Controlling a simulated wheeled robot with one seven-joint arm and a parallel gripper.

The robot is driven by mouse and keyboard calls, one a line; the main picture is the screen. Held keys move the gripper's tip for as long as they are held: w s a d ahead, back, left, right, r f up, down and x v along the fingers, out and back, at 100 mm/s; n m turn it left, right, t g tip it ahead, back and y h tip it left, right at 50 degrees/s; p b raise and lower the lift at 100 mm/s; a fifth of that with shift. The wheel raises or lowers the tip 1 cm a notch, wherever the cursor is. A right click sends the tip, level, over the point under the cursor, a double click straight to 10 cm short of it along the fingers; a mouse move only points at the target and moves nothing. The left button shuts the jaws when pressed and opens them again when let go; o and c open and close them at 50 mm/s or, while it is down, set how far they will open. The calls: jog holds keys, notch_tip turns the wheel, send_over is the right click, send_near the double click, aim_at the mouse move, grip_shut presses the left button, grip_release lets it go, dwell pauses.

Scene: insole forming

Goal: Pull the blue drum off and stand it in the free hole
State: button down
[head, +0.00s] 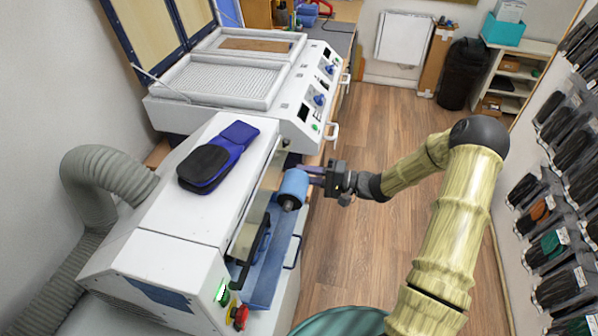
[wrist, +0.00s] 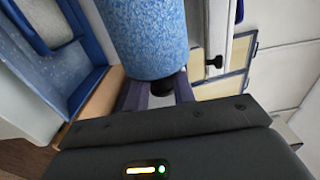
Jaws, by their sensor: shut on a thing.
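The blue drum (head: 293,187) is a speckled blue cylinder with a dark core at its near end. It is at the open front of the white machine (head: 175,215), over a blue tray (head: 268,275). My gripper (head: 313,177) reaches in from the right and is shut at the drum. In the wrist view, the drum (wrist: 148,38) extends away above my gripper (wrist: 158,95), whose fingers close around a dark piece at its end. I cannot tell whether the drum still touches a shaft. I cannot make out the free hole.
A white press unit (head: 260,80) stands behind. Racks of insoles (head: 560,200) line the right wall. The wood floor (head: 345,250) between is clear.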

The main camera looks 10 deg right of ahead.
jog(key=v, duration=0.3)
jog(key=shift+p, duration=0.3)
